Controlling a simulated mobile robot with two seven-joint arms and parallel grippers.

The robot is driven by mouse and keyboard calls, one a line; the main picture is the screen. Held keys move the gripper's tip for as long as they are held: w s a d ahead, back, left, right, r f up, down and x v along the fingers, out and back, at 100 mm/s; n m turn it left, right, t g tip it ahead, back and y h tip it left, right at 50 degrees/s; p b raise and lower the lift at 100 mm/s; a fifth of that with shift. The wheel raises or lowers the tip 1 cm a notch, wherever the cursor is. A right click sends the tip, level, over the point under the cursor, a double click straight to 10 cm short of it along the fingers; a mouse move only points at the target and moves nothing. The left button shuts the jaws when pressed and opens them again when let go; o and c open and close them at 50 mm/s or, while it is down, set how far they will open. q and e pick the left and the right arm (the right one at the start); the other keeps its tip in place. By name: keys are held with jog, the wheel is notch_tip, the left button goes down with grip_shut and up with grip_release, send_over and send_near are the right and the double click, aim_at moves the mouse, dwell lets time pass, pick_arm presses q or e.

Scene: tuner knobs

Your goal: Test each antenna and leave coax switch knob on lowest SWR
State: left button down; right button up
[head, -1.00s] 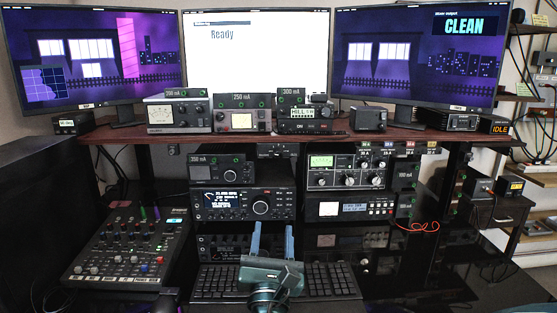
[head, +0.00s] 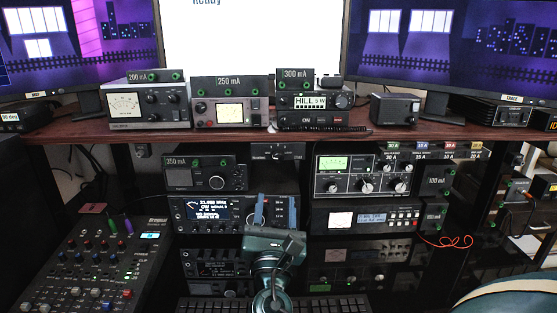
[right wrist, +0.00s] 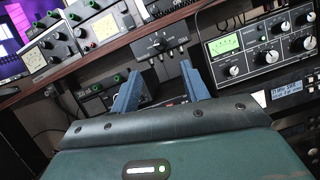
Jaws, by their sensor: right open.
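The coax switch, a small dark box with a knob, hangs under the shelf; the box (head: 275,152) shows at the centre of the head view. In the right wrist view its knob (right wrist: 159,43) is above and beyond my fingers. The tuner (head: 362,178) with a lit green meter and several knobs stands right of it. It also shows in the right wrist view (right wrist: 262,48). My right gripper (head: 275,208) is open and empty, with blue fingers apart, below the switch and in front of the lit radio. My left gripper is not in view.
A lit radio (head: 215,211) sits behind my right gripper. An SWR-like needle meter (head: 127,102) stands on the shelf (head: 225,132). A mixer (head: 95,265) is at left, a keyboard (head: 330,304) at the bottom.

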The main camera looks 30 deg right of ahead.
aim_at(278, 159)
jog(key=p+x, duration=0.1)
jog(key=x, duration=1.1)
jog(key=shift+s, duration=0.1)
jog(key=shift+c, duration=0.6)
jog(key=c, duration=0.9)
jog(key=shift+o, duration=0.2)
jog(key=shift+a+f+m, duration=0.1)
jog(key=shift+m, duration=0.5)
jog(key=m+g, duration=0.1)
jog(key=m, duration=0.1)
jog(key=m+h+b, duration=0.1)
jog(key=m, duration=0.1)
jog(key=shift+a+g+h+b, duration=0.1)
jog(key=shift+g+h+b, duration=0.2)
jog(key=shift+g, duration=0.1)
jog(key=shift+m+g+h+b, duration=0.25)
jog(key=shift+m+g, duration=0.45)
jog(key=shift+m, duration=0.7)
jog(key=shift+m+g+h+b, duration=0.2)
jog(key=shift+m+g, duration=0.5)
jog(key=shift+m, duration=0.7)
